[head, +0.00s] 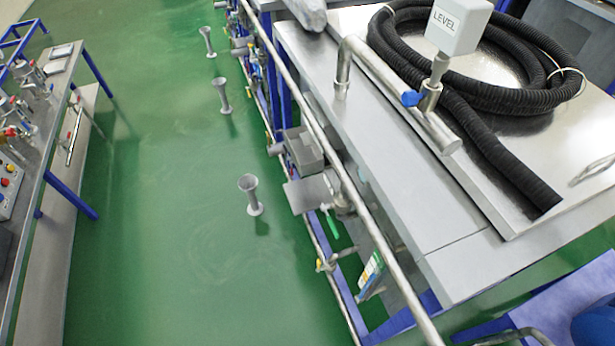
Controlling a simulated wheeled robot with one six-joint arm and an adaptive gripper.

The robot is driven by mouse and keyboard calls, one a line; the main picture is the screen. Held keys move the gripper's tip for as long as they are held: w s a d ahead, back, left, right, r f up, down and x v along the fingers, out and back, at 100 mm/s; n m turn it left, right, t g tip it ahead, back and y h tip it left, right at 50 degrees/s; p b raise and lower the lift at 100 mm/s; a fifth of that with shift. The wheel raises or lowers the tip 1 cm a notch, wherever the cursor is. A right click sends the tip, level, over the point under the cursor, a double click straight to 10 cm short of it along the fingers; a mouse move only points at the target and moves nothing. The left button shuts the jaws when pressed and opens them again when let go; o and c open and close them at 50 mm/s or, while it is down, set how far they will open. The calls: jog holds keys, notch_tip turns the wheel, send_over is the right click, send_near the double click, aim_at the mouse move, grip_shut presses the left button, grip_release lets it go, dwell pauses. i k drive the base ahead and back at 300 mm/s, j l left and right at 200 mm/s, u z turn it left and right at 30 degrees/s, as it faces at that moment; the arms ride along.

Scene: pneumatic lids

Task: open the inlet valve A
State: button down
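No label reading inlet valve A can be made out, so I cannot tell which valve it is. A green lever (330,225) hangs at the side of that bench, low down near a grey round fitting. Whether any of these is open or shut cannot be told. My gripper is not in view.
The metal-topped bench (420,222) on the right carries a coiled black hose (505,165). A long pipe rail (296,92) runs along its side. Several grey funnel-shaped stands (249,194) rise from the green floor. Another bench (42,140) with equipment is at left. The floor between is mostly clear.

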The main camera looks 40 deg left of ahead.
aim_at(333, 227)
jog(key=u, duration=0.95)
